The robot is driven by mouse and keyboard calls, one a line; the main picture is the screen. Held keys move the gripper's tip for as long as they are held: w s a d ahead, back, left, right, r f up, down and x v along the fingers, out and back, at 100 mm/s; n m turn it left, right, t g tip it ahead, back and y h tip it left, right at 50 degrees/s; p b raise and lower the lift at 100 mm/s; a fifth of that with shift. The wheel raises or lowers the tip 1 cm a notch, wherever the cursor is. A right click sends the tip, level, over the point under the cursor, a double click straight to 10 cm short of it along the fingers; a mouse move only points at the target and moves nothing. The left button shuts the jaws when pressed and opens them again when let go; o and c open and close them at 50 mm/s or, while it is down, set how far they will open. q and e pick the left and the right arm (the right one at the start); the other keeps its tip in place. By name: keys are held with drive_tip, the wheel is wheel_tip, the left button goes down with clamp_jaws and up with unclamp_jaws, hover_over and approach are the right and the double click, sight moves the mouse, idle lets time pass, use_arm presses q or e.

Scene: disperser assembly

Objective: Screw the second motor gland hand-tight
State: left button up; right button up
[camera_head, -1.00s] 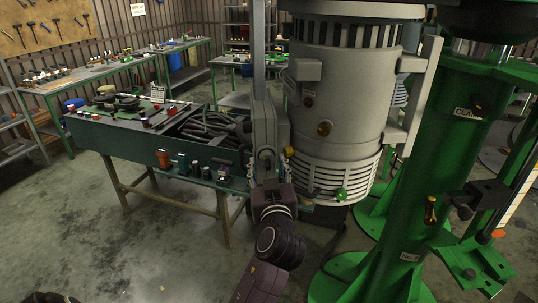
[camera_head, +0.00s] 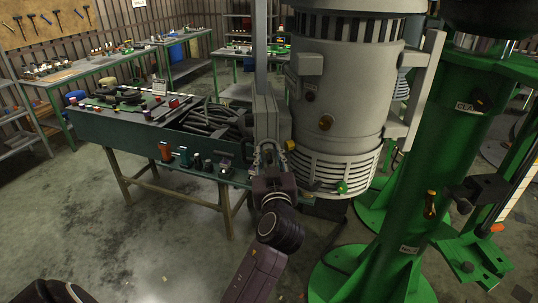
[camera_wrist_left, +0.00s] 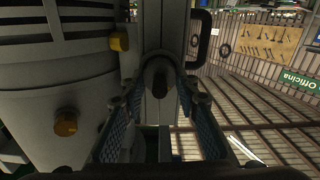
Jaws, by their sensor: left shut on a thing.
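The grey motor (camera_head: 342,95) stands upright at the centre right in the head view, and its side fills the left of the wrist view (camera_wrist_left: 60,110). My left gripper (camera_head: 268,152) is at the motor's left side, by a grey box-like housing (camera_head: 266,115). In the wrist view my left gripper (camera_wrist_left: 160,88) has its two fingers closed around a dark rounded gland (camera_wrist_left: 159,74) that points out from the grey housing. How far the gland is screwed in cannot be told. My right gripper does not show.
A green column (camera_head: 430,150) stands close to the right of the motor. A workbench (camera_head: 120,135) with cables (camera_head: 215,120) and several small coloured fittings is left of my left arm. The floor (camera_head: 130,260) in front of the bench is clear.

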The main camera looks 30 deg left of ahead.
sight(270, 160)
use_arm(q)
drive_tip(key=shift+m, duration=0.6)
drive_tip(key=o, duration=1.1)
drive_tip(key=shift+o, duration=0.2)
drive_tip(key=shift+v, duration=3.75)
